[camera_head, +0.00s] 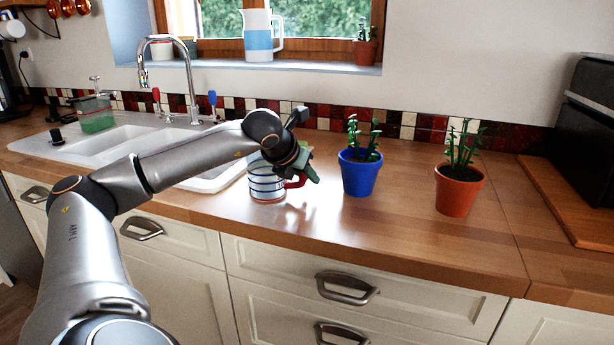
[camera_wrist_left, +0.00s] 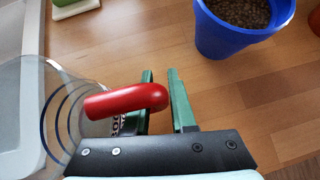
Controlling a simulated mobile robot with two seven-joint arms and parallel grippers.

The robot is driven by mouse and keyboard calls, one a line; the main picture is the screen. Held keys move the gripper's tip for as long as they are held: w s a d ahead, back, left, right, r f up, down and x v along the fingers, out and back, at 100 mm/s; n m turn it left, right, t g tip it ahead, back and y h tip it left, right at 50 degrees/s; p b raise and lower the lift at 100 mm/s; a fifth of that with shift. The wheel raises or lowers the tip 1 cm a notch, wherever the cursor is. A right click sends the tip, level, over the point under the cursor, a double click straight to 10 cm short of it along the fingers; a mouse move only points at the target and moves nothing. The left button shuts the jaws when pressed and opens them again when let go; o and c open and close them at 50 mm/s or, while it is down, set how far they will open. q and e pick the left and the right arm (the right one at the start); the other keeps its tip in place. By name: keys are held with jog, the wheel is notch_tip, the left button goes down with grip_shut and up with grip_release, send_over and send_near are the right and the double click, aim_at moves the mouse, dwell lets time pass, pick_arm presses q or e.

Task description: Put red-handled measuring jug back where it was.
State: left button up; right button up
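The measuring jug (camera_head: 267,184), clear with blue and white bands and a red handle (camera_head: 297,181), is upright at the sink's right edge. I cannot tell whether its base touches the counter. My left gripper (camera_head: 311,170) comes down over the handle side. The jug's clear wall (camera_wrist_left: 38,95) shows at left. My right gripper is not in view.
A blue plant pot (camera_head: 359,174) stands just right of the gripper, and a terracotta pot (camera_head: 458,191) farther right. The sink (camera_head: 125,143) lies left of the jug. A wooden board (camera_head: 572,195) is at the far right. Counter between the pots is clear.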

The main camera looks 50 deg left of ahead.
pick_arm(q)
jog(key=o, duration=0.4)
jog(key=shift+c, duration=0.2)
jog(key=shift+r, duration=0.15)
jog(key=shift+r+p, duration=0.25)
jog(key=shift+p, duration=0.15)
jog(key=v, duration=1.1)
jog(key=shift+s+d+r+b, duration=0.15)
jog(key=shift+s+d+b, duration=0.05)
jog(key=shift+s+b, duration=0.15)
